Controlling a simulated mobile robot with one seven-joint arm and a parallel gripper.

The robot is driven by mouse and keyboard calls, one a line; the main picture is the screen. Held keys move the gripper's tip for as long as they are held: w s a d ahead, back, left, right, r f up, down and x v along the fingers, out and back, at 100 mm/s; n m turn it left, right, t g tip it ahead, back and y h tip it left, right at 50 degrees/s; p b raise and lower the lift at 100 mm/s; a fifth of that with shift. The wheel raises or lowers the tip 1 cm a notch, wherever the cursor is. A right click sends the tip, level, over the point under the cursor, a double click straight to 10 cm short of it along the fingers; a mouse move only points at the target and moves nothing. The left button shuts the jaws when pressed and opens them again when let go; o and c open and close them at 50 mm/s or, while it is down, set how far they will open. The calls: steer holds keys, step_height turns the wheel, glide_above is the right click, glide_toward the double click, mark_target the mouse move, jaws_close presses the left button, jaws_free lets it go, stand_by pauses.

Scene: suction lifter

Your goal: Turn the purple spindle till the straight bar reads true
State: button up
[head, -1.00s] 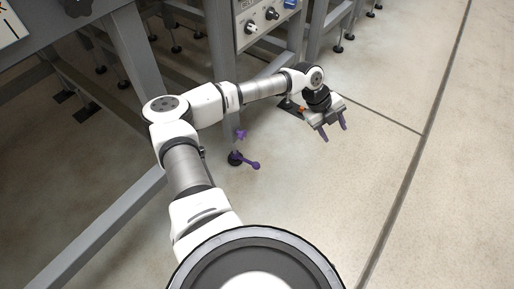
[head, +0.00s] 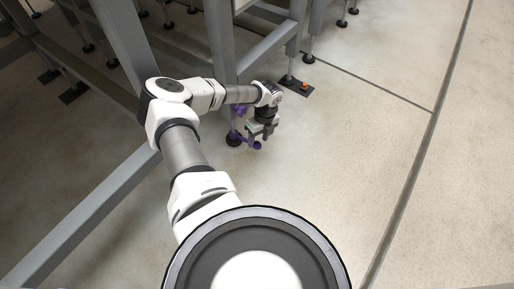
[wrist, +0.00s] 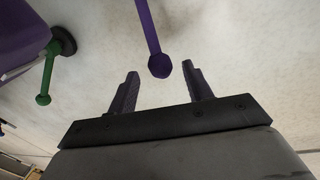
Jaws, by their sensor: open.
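The purple spindle's arm ends in a round knob (head: 257,145), low beside a table leg's foot, in the head view. In the wrist view the purple rod (wrist: 149,25) comes down from the top edge, and its knob (wrist: 159,66) appears between my fingertips. My gripper (wrist: 160,72) is open, with one finger on each side of the knob in the picture; no contact shows. In the head view my gripper (head: 262,132) is over the spindle and partly hides it. I cannot make out the straight bar in either view.
A grey table leg (head: 221,45) rises right behind the spindle. A green rod with a knob (wrist: 44,88) and a purple block (wrist: 20,30) show at the left in the wrist view. An orange item (head: 304,87) lies on a dark plate. The floor at right is clear.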

steer(key=f, duration=0.2)
steer(key=f+b, duration=0.1)
steer(key=f, duration=0.1)
steer(key=shift+s+a, duration=0.2)
steer(key=shift+a, duration=0.1)
steer(key=shift+c, duration=0.4)
jaws_close()
